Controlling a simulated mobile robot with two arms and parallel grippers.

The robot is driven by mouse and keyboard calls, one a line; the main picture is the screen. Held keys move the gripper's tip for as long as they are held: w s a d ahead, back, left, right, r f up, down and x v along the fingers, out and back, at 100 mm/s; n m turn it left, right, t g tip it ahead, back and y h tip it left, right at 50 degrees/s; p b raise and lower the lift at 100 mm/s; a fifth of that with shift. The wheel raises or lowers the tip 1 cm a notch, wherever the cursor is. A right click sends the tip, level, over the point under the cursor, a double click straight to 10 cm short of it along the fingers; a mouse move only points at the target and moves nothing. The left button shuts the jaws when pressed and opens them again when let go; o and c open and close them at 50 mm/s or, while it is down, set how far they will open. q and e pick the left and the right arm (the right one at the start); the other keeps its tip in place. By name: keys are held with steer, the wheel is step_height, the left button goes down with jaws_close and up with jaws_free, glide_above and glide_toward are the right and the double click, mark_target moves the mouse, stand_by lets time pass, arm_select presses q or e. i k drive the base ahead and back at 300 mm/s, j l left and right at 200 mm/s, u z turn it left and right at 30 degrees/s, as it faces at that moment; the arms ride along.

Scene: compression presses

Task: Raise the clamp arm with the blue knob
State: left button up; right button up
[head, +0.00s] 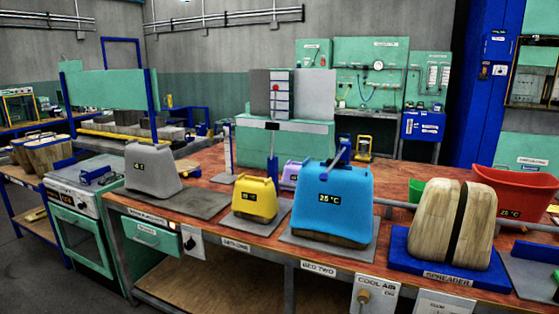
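A dark blue arm-like part (338,154) shows above the top of the light blue block (333,197). It has a rounded blue end at its upper right, which may be the knob. Its mount is hidden behind the block, and I cannot tell how far it is raised. A thin blue post (273,165) with a dark crosspiece stands to its left, behind the yellow block (255,199). The light blue block sits on a grey plate (310,247) and reads 25 °C. Neither of my grippers is in view.
The wooden bench (210,233) also bears a grey block (151,170) at left, a split wooden form (452,224) on a blue base at right, and a red bin (508,190). A green panel (285,140) stands behind.

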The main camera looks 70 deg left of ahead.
mark_target(323, 177)
steer(key=u, duration=1.8)
